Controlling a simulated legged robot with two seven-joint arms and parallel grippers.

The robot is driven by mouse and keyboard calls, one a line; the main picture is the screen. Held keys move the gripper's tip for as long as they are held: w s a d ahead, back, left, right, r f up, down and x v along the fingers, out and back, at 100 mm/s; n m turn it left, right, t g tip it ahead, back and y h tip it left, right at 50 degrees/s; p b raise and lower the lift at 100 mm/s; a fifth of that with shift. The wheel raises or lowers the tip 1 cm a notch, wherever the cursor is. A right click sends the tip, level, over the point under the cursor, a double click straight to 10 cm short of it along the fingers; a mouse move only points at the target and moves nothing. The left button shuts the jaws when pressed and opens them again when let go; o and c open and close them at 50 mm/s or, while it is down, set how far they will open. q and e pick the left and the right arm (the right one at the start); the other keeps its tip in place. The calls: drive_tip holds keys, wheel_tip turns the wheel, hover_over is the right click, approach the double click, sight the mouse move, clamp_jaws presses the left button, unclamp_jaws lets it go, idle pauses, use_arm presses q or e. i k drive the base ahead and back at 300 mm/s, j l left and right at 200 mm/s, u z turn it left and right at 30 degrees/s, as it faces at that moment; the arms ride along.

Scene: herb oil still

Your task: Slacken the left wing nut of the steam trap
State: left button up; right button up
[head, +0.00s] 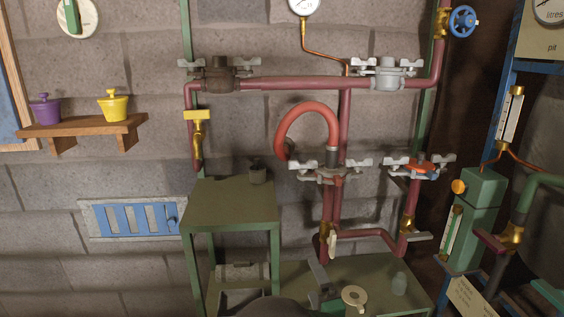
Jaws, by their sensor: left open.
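Several pipe fittings with pale wing nuts show in the head view, and I cannot tell for sure which is the steam trap. A brown fitting (220,76) sits on the upper left pipe, with a left wing nut (190,67) and a right wing nut (248,64). A grey fitting (388,76) on the upper right pipe also has a left wing nut (361,66) and a right one (412,66). My left gripper (286,296) is low at the bottom edge, open, well below both fittings; its shape is partly cut off. My right gripper is not in view.
Lower fittings with wing nuts (330,171) and a red-topped one (420,168) stand above a green bench (385,275). A red hose (302,112) arches between pipes. A wooden shelf (85,125) holds two pots.

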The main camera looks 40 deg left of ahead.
sight(200, 62)
drive_tip(key=u, duration=1.05)
